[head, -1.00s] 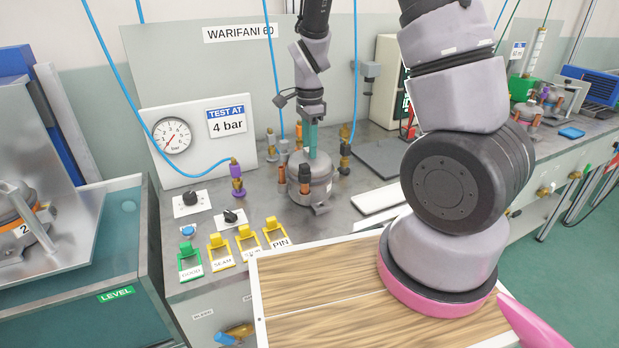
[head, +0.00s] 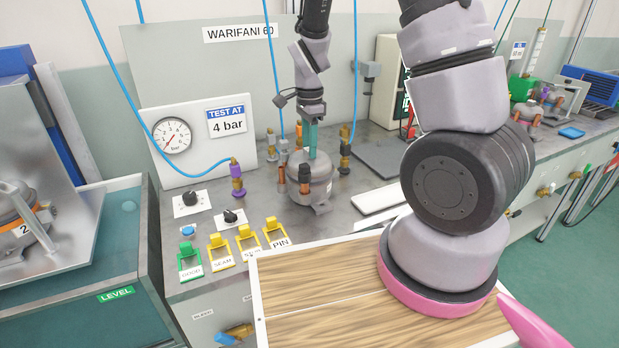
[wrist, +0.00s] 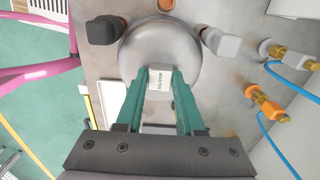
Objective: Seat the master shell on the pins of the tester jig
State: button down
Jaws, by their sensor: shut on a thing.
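The master shell is a grey metal dome (head: 313,184) with copper stubs, standing on the grey bench in the head view. In the wrist view the dome (wrist: 160,50) fills the top middle, with a white tag marked MASTER (wrist: 160,78) between my fingers. My gripper (head: 310,150) has green fingers pointing down, shut on the top of the shell. In the wrist view the gripper (wrist: 160,85) has a finger on each side of the tag. Dark and grey blocks (wrist: 103,30) (wrist: 221,42) flank the shell. The jig pins under the shell are hidden, so I cannot tell if it is seated.
A pressure gauge (head: 172,135) and a 4 bar sign stand left of the shell. Yellow and green tag holders (head: 220,250) line the front edge. A wooden-topped surface (head: 320,300) is in front.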

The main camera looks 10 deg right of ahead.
jog(key=shift+r, duration=0.1)
dwell(0.3)
notch_tip(320, 180, up, 10)
dwell(0.4)
jog(key=c, duration=1.2)
grip_release()
grip_shut()
jog(key=shift+s, duration=0.1)
